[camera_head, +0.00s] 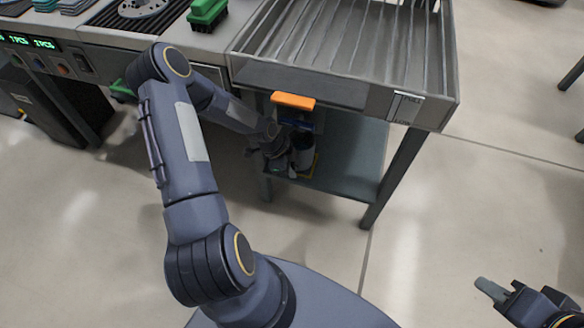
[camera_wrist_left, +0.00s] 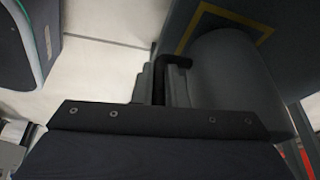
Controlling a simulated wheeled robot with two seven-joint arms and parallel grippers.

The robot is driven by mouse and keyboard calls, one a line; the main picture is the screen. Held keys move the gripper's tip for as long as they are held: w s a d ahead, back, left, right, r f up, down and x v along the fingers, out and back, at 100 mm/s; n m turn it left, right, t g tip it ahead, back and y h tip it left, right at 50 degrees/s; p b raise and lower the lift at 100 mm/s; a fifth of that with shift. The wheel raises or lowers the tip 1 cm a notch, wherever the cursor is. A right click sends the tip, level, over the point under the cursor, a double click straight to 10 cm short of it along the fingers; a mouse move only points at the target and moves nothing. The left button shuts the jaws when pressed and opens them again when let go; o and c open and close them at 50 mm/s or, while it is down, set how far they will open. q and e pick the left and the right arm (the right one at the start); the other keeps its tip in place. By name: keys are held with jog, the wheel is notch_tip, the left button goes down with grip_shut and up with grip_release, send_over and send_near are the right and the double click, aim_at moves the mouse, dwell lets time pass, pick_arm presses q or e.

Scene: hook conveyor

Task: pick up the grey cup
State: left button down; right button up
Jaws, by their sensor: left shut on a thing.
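The grey cup (camera_wrist_left: 235,80) fills the upper right of the left wrist view, with a dark handle (camera_wrist_left: 178,62) on its left side. In the head view the cup (camera_head: 303,152) looks dark and small on the lower shelf under the ribbed table, partly hidden by my left gripper. My left gripper (camera_head: 280,158) reaches under the table from the left. In the left wrist view its fingers (camera_wrist_left: 160,88) are shut on the cup's handle. My right gripper (camera_head: 495,289) is at the lower right over the floor, away from the cup; its jaw opening is unclear.
The table (camera_head: 436,112) with a ribbed top stands above the lower shelf (camera_head: 345,180), on dark legs. A yellow outline (camera_wrist_left: 264,28) marks the surface by the cup. An orange piece (camera_head: 293,101) juts from the table's front. Open floor lies at the right.

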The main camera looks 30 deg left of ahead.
pick_arm(q)
notch_tip(320, 180, up, 3)
jog(key=shift+p, duration=0.45)
jog(key=s+d, duration=0.4)
jog(key=s, duration=1.3)
jog(key=shift+s+f, duration=0.25)
jog(key=shift+f, duration=0.1)
jog(key=shift+s, duration=0.1)
